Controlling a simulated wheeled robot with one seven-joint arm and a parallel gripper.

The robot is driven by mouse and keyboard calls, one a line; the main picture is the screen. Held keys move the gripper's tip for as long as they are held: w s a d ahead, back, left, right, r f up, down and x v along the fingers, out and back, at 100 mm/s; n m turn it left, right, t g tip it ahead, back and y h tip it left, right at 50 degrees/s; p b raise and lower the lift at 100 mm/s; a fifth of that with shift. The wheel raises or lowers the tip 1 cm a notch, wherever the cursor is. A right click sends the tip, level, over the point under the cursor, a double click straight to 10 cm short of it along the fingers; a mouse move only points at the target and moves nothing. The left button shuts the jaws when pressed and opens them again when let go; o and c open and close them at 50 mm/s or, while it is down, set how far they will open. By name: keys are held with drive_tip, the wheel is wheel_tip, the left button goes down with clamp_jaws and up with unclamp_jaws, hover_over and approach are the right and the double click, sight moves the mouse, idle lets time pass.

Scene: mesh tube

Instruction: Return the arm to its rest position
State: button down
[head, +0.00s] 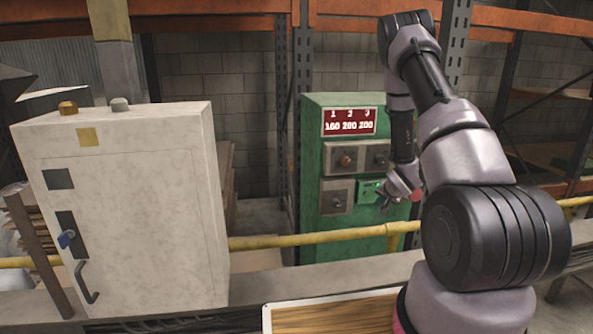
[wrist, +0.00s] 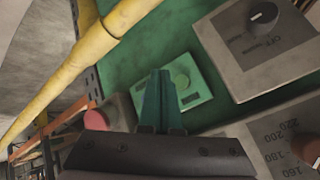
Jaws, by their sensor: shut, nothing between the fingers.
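My arm reaches from the lower right of the head view up and over, then down to the front of a green control cabinet (head: 316,125). My gripper (head: 386,206) is at the lower right of the cabinet's face, beside a small bright green plate (head: 367,190). In the wrist view my gripper (wrist: 160,75) has its two fingers together with nothing between them.
A yellow rail (head: 300,239) runs across in front of the green cabinet. Orange shelving beams (head: 210,13) are behind. A grey dial plate (wrist: 270,45) and a red button (wrist: 95,120) are near my gripper.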

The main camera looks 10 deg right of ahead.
drive_tip(key=s+a+r, duration=0.2)
drive_tip(key=r, duration=0.8)
drive_tip(key=s+a+r+h, duration=0.1)
drive_tip(key=s+a+r, duration=0.15)
drive_tip(key=r, duration=0.65)
drive_tip(key=s+a+r, duration=0.1)
drive_tip(key=s+r, duration=0.2)
drive_tip(key=r, duration=0.7)
drive_tip(key=s+a+r+n+y, duration=0.1)
drive_tip(key=s+a+r, duration=0.3)
drive_tip(key=s, duration=0.4)
drive_tip(key=s+a+r+n+g+y, duration=0.1)
drive_tip(key=s+a+r, duration=0.3)
drive_tip(key=s, duration=0.5)
drive_tip(key=s+a+r+n+y, duration=0.1)
drive_tip(key=s+a+r+n, duration=0.1)
drive_tip(key=s+a+r, duration=0.3)
drive_tip(key=s, duration=0.4)
drive_tip(key=shift+s+r+g+y, duration=0.2)
drive_tip(key=shift+r+g+y, duration=0.1)
